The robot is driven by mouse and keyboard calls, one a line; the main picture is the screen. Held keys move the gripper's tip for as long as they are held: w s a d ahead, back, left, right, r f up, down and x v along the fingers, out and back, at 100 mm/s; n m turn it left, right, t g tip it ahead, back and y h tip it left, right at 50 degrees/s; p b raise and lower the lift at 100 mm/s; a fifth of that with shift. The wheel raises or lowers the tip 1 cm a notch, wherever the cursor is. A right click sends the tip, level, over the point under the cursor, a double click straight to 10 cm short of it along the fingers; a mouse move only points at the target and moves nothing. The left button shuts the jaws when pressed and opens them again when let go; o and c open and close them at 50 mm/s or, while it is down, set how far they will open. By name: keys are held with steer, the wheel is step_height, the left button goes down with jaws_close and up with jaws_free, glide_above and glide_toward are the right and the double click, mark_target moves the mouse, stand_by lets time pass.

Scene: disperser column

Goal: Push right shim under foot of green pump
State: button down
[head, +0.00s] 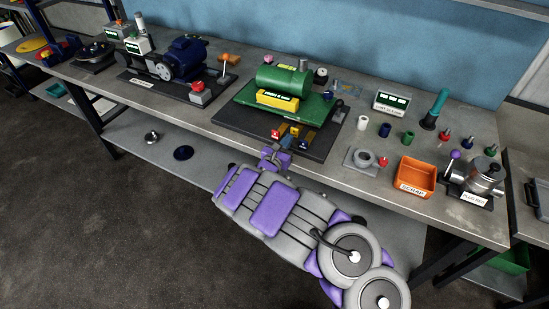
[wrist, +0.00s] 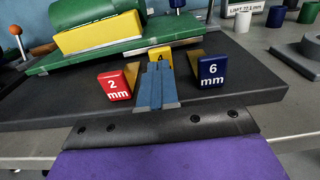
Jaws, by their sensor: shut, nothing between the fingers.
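The green pump (head: 283,79) stands on a dark base plate (head: 240,122) on the bench. Its green foot plate (wrist: 125,50) crosses the upper part of the wrist view. Three shims lie in a row at its near edge: red "2 mm" (wrist: 117,84) at left, yellow "4" (wrist: 159,54) in the middle, blue "6 mm" (wrist: 212,70) at right. Brass-coloured strips run back from the red and blue blocks towards the foot. My gripper (wrist: 157,75) is shut and empty. Its fingers point at the yellow block and partly hide it; whether they touch it I cannot tell.
A blue motor (head: 186,58) stands to the left on the bench. A lower shelf (head: 150,140) runs under the bench.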

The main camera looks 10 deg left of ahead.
steer(key=p+v, duration=0.2)
steer(key=v, duration=0.9)
steer(key=shift+s+a, duration=0.2)
steer(key=shift+s, duration=0.05)
